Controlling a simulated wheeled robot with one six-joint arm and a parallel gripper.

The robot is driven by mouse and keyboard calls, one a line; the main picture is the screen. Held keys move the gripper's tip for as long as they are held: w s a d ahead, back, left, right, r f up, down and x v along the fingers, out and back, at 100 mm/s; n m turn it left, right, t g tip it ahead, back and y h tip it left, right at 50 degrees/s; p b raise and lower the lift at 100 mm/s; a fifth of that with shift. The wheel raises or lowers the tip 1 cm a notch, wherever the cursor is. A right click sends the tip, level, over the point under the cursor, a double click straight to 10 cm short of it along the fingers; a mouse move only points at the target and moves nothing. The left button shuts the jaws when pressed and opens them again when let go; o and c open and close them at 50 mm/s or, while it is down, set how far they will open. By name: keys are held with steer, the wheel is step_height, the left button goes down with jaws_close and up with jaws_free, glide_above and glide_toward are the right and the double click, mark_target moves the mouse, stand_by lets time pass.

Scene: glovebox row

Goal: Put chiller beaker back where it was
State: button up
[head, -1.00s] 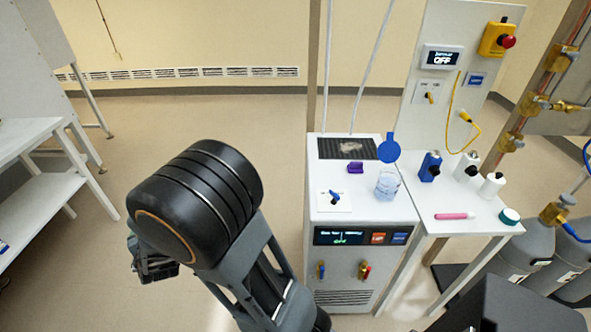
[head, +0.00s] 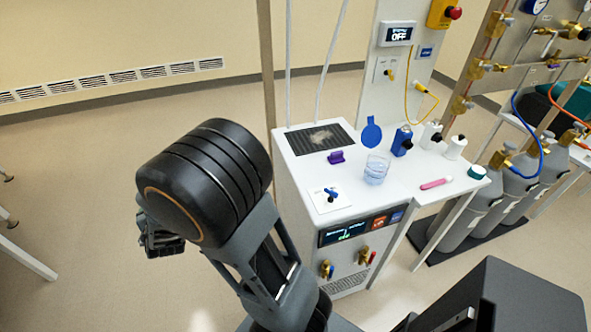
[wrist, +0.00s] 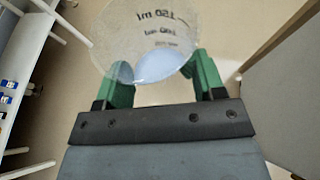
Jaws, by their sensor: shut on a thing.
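My gripper (wrist: 160,72) is shut on a clear glass beaker (wrist: 140,35) with upside-down dark volume marks; its green fingers press both sides. A pale blue patch shows low in the held beaker. In the head view my gripper (head: 160,240) is largely hidden behind my wrist, and the held beaker cannot be made out there. The white chiller (head: 300,195) stands to the right of my arm. Another clear beaker with bluish liquid (head: 376,170) stands upright on the right side of its top, apart from my gripper.
A blue paddle shape (head: 371,132) stands behind the beaker. The side table (head: 440,168) holds small bottles and a pink marker (head: 436,184).

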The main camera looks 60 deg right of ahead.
steer(key=s+d+r+m+g+h+b, duration=0.1)
steer(key=s+d+r+m+g+h, duration=0.15)
steer(key=d, duration=0.55)
steer(key=s+d+r+m+g+h, duration=0.1)
steer(key=s+d+m+g+h, duration=0.2)
steer(key=d, duration=0.4)
steer(key=s+d+r+m+g+h+b, duration=0.1)
steer(key=s+d+m+h, duration=0.15)
steer(key=s+d, duration=0.4)
steer(key=s+d+r+m+g+b, duration=0.1)
steer(key=s+d+m+g, duration=0.4)
steer(key=s, duration=0.5)
steer(key=s+d+r+m+g, duration=0.2)
steer(key=s+d+m+g, duration=0.2)
steer(key=s+d, duration=0.4)
steer(key=b, duration=0.1)
glide_above(305, 173)
steer(key=s, duration=0.1)
steer(key=shift+g, duration=0.25)
steer(key=f, duration=0.8)
steer(key=shift+a+f, duration=0.25)
steer(key=shift+f, duration=0.1)
steer(key=shift+w+d+f, duration=0.25)
steer(key=shift+w+f, duration=0.15)
steer(key=shift+f, duration=0.2)
steer(key=shift+w+f, duration=0.1)
steer(key=shift+f, duration=1.5)
